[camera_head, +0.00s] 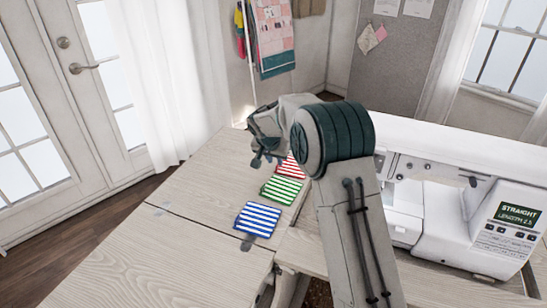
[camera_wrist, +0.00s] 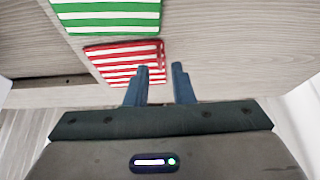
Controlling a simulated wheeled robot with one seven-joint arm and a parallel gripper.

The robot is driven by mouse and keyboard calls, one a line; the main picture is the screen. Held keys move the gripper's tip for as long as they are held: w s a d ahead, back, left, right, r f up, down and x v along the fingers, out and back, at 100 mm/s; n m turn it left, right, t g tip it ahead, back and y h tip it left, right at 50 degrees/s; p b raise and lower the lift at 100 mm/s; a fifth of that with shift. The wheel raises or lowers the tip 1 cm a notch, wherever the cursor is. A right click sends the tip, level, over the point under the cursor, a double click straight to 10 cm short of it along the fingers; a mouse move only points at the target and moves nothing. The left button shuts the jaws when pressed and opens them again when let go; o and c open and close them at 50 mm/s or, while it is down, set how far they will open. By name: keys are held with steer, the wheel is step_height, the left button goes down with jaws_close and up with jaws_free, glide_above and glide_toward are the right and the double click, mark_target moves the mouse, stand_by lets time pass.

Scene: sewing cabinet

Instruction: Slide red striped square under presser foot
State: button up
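The red striped square (camera_head: 291,167) lies flat on the cabinet top, partly hidden behind my arm in the head view. In the wrist view the red striped square (camera_wrist: 112,62) lies just beyond and left of my fingertips. My gripper (camera_wrist: 161,70) is open, with a gap between its two blue fingers. The left fingertip overlaps the square's right edge in the picture; I cannot tell whether it touches. In the head view my gripper (camera_head: 266,160) hangs over the table beside the square. The white sewing machine (camera_head: 450,215) stands at the right; its presser foot is hidden behind my arm.
A green striped square (camera_head: 282,190) and a blue striped square (camera_head: 257,220) lie in a row nearer the camera. The wooden cabinet top (camera_head: 140,250) has free room to the left. A wall and curtain (camera_head: 170,80) stand behind.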

steer(key=shift+b+x, duration=0.3)
steer(key=shift+x, duration=1.2)
steer(key=shift+d, duration=0.1)
jaws_close()
steer(key=shift+r, duration=0.1)
steer(key=shift+r+p, duration=1.3)
steer(key=shift+r, duration=1.1)
